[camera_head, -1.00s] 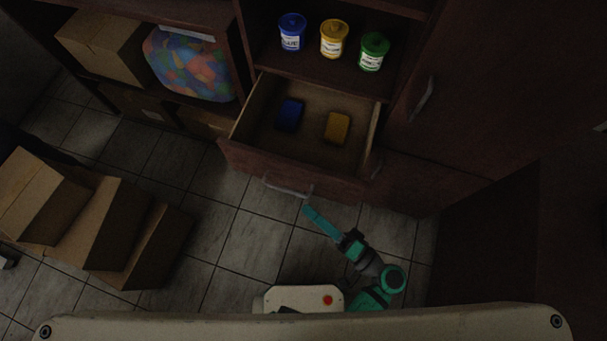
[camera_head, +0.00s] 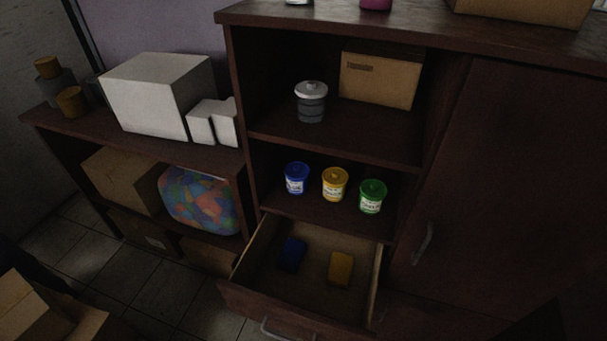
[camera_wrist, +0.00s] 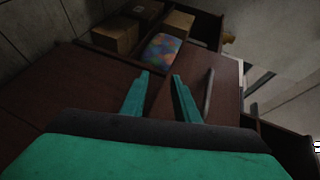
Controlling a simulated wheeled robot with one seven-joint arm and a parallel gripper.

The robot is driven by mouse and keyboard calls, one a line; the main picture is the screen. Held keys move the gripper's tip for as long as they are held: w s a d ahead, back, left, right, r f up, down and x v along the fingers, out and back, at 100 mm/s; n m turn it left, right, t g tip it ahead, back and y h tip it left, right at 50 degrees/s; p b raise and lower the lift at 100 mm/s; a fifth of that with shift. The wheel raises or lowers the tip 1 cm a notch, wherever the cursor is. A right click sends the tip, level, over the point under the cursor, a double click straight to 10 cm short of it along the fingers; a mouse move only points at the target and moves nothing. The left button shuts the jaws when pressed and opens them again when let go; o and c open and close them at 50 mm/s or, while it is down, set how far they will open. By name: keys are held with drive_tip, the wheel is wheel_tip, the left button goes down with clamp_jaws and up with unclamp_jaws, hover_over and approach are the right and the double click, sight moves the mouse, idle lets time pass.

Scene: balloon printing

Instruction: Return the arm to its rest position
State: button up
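My gripper (camera_wrist: 160,97) shows in the wrist view as two teal fingers that stand apart with nothing between them. Beyond the fingers are dark wooden furniture panels and a bar-like handle (camera_wrist: 209,92). My arm and gripper are out of the head view now.
An open drawer (camera_head: 316,283) juts out, with a blue block (camera_head: 292,254) and a yellow block (camera_head: 341,268) inside. Blue (camera_head: 297,179), yellow (camera_head: 335,185) and green (camera_head: 372,197) tubs stand on the shelf above. Cardboard boxes (camera_head: 45,310) lie at lower left.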

drive_tip(key=s+d+f+n+g+h, duration=0.1)
drive_tip(key=s+d+f+n+h, duration=0.1)
drive_tip(key=s+f+h, duration=0.5)
drive_tip(key=a+r+n+t+h, duration=0.2)
drive_tip(key=r+n+t, duration=0.3)
drive_tip(key=r, duration=1.5)
drive_tip(key=shift+s+a+r+n+h, duration=0.35)
drive_tip(key=shift+s+a+n+h, duration=0.1)
drive_tip(key=shift+a+n, duration=0.2)
drive_tip(key=shift+d, duration=0.15)
